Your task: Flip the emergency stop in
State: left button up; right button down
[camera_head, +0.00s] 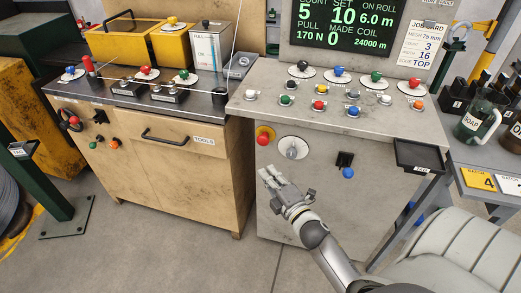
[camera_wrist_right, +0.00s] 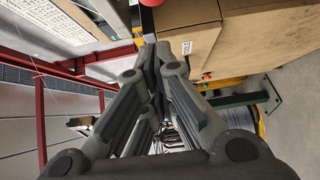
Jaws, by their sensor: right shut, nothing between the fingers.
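The button cannot be made out for sure in that view. My left gripper does not show.
A round white dial (camera_head: 293,147) is right of the red button. A black switch (camera_head: 344,159) and blue knob (camera_head: 348,173) are further right. A small black tray (camera_head: 419,157) juts out at the console's right. A wooden tool cabinet (camera_head: 180,170) stands left. Floor between is clear.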

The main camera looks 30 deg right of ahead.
aim_at(263, 139)
jog(key=w+d+p, duration=0.1)
jog(key=w+d, duration=0.2)
jog(key=w, duration=0.7)
jog(key=shift+d, duration=0.3)
